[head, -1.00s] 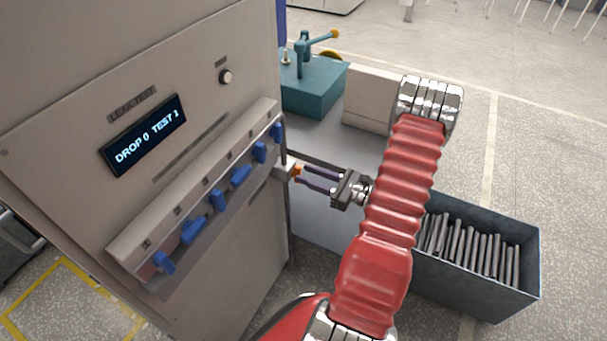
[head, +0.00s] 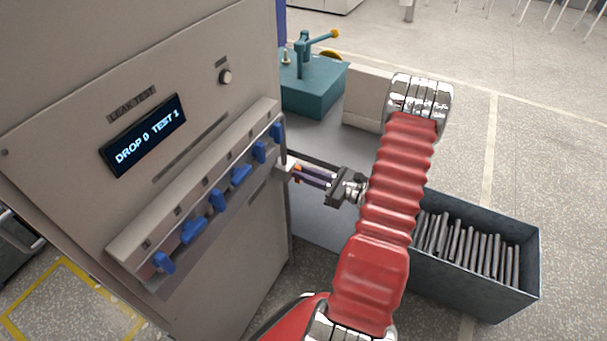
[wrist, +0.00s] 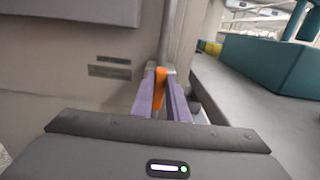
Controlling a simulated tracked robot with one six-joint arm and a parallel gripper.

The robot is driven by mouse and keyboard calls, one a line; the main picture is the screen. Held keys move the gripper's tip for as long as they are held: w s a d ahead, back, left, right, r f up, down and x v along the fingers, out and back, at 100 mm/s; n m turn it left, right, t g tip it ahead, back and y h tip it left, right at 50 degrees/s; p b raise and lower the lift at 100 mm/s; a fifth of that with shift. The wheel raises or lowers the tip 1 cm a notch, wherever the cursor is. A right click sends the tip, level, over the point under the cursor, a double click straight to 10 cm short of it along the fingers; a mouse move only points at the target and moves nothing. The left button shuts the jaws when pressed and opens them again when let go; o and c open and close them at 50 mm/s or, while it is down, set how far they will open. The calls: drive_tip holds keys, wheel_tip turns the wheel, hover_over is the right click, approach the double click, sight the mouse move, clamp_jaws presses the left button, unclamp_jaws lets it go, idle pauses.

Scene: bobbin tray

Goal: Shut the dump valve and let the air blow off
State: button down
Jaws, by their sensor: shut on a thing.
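The dump valve's orange lever (wrist: 159,84) sits between the purple fingers of my gripper (wrist: 160,100) in the wrist view. The fingers are shut on it. In the head view my gripper (head: 300,174) reaches left to the side of the grey test cabinet (head: 60,60), and only a small bit of orange (head: 298,168) shows at the fingertips. The valve body is a pale block on a vertical pipe (wrist: 170,35), partly hidden by the fingers. The cabinet's display (head: 145,136) reads DROP 0 TEST 1.
Several blue levers (head: 218,200) line the cabinet's front rail. A teal hand press (head: 312,85) stands on the grey bench behind my gripper. A dark bin (head: 480,285) of metal rods is right of my arm. A cream box (head: 368,100) is close behind the arm.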

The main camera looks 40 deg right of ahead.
drive_tip(key=shift+a, duration=0.15)
drive_tip(key=shift+n, duration=0.4)
drive_tip(key=n, duration=0.5)
drive_tip(key=a+n, duration=0.1)
drive_tip(key=n, duration=0.2)
drive_tip(key=shift+s+f, duration=0.2)
drive_tip(key=shift+f, duration=0.1)
drive_tip(key=n, duration=0.4)
drive_tip(key=shift+s+a+f+n, duration=0.1)
drive_tip(key=shift+a+f+n, duration=0.2)
drive_tip(key=shift+f, duration=0.05)
drive_tip(key=shift+a+f+n, duration=0.1)
drive_tip(key=shift+f+n, duration=0.15)
drive_tip(key=shift+n, duration=0.9)
drive_tip(key=shift+f+n, duration=0.2)
drive_tip(key=shift+n, duration=0.95)
